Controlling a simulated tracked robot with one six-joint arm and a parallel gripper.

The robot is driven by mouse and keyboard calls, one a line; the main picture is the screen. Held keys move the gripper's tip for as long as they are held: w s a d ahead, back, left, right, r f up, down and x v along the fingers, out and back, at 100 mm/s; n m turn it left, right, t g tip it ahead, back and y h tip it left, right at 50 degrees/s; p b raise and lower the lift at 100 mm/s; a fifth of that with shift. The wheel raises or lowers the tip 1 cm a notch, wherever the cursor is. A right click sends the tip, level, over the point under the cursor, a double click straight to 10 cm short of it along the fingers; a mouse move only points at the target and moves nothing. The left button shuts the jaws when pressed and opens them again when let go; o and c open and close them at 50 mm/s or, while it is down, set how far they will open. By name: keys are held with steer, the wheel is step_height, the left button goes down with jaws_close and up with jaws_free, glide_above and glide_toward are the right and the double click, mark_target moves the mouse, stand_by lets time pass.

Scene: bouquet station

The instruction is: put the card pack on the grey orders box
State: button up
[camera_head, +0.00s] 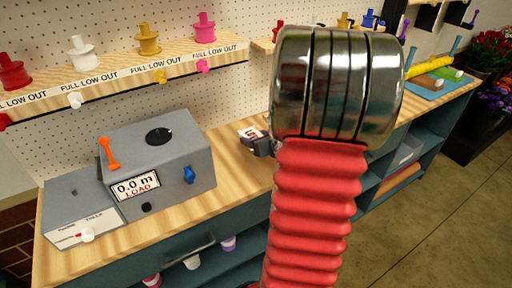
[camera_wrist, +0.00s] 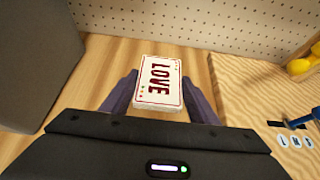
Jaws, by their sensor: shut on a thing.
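The card pack (camera_wrist: 158,84) is a white block with a red border and the word LOVE, seen between the two dark fingers of my gripper (camera_wrist: 160,92) in the wrist view. My gripper is shut on it. In the head view the card pack (camera_head: 250,133) shows small beside my gripper (camera_head: 262,145), over the wooden counter; most of the gripper is hidden behind my arm. I cannot tell whether the pack touches the counter. No box reads clearly as orders; a grey bin (camera_head: 406,152) sits in the shelf under the counter at right.
A grey machine (camera_head: 188,140) with an orange lever and a 0.0 m LOAD display stands on the counter (camera_head: 232,180) at left, next to a low grey box (camera_head: 75,203). A shelf (camera_head: 120,75) with coloured spools runs above. A raised wooden board (camera_wrist: 260,90) lies right in the wrist view.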

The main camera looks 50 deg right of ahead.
steer(key=shift+f, duration=0.1)
steer(key=shift+f, duration=2.05)
steer(key=shift+s+f, duration=0.1)
steer(key=shift+f, duration=0.2)
